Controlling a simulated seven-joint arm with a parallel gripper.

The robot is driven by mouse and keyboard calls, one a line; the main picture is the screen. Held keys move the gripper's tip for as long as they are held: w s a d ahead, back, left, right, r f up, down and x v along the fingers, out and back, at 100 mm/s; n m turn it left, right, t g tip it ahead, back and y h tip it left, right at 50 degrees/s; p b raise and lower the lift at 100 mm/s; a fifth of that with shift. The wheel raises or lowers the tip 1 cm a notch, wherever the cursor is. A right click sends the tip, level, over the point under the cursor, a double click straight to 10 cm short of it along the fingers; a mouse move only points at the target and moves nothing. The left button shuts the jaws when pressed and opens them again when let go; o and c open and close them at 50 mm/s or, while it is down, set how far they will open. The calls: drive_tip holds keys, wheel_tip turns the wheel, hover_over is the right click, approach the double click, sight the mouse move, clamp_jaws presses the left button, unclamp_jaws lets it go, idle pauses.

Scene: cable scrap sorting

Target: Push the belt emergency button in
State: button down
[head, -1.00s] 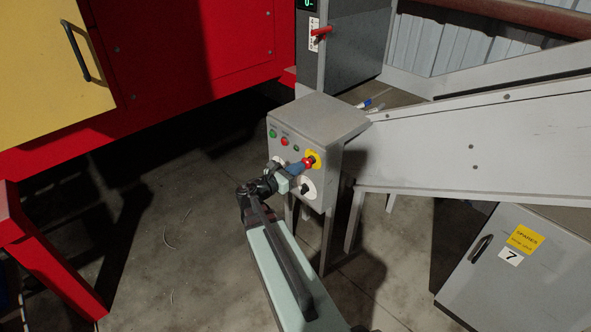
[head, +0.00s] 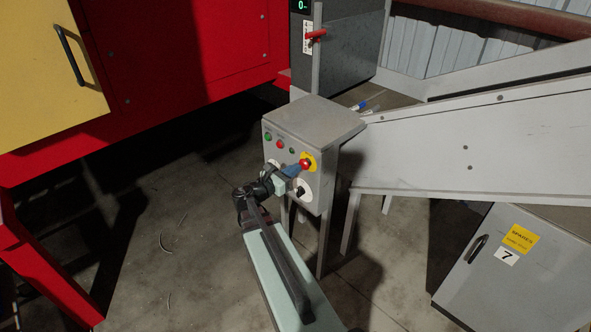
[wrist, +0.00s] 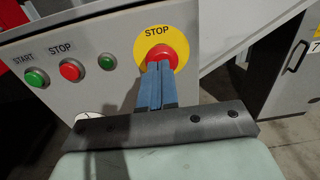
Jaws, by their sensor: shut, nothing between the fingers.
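The belt emergency button (head: 306,163) is a red mushroom head on a yellow disc, on the front of a grey control box (head: 334,118). In the wrist view the red button (wrist: 162,52) sits under the word STOP on its yellow disc. My gripper (head: 298,167) is shut and empty. In the wrist view its two blue fingers (wrist: 159,66) lie side by side, with their tips overlapping the lower middle of the red head. They look at or very near the button's face; I cannot tell how far it is pressed in.
Left of it are a green START button (wrist: 37,78), a smaller red STOP button (wrist: 71,70) and a green one (wrist: 107,62). A black knob (head: 300,191) is below. A sloping grey conveyor side (head: 420,150) runs right, and a grey cabinet (head: 480,285) stands at lower right.

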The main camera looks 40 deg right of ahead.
drive_tip(key=a, duration=1.3)
idle(0.4)
drive_tip(key=s+a+f+m+y, duration=0.2)
drive_tip(key=a+f+m+y, duration=0.35)
drive_tip(key=f, duration=0.25)
drive_tip(key=s+a+f+m+g+y, duration=0.1)
drive_tip(key=s+a+f+m+y, duration=0.1)
drive_tip(key=a+f+m+y, duration=0.5)
drive_tip(key=s+a+f+m+y, duration=0.15)
drive_tip(key=f+m, duration=0.35)
drive_tip(key=f, duration=0.5)
drive_tip(key=s+a+f+m+g+y, duration=0.15)
drive_tip(key=s+a+f+y, duration=0.25)
drive_tip(key=s+a+f, duration=0.55)
drive_tip(key=s+a+f+g, duration=0.2)
drive_tip(key=s+f, duration=0.2)
drive_tip(key=s, duration=0.3)
drive_tip(key=s+a+f+n+g, duration=0.1)
drive_tip(key=s+f, duration=0.3)
drive_tip(key=s, duration=0.4)
drive_tip(key=shift+s+a+g, duration=0.15)
drive_tip(key=shift+a+g, duration=0.3)
